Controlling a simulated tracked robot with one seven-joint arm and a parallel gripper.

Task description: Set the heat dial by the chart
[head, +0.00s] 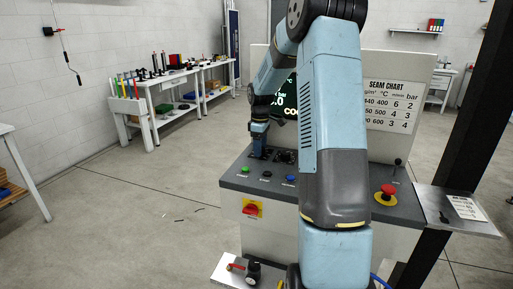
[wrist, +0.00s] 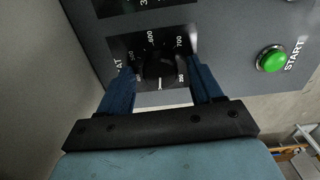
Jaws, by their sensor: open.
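The heat dial is a black round knob (wrist: 160,68) on a dark plate, seen in the wrist view. The plate has 600, 700 and other blurred numbers, and a partly hidden label ending in "AT". A short white mark on the knob points toward the bottom of the picture. My gripper (head: 258,152) is open, with one blue finger on each side of the knob; I cannot tell whether they touch it. The white seam chart (head: 397,105) stands behind the console in the head view; my arm hides its left edge.
The grey console (head: 235,182) has a green button (head: 245,170), also in the wrist view (wrist: 271,60) marked START, a red switch (head: 251,209) and a red emergency stop (head: 386,193). A dark display (head: 286,98) is partly hidden by my arm. The floor at left is mostly clear.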

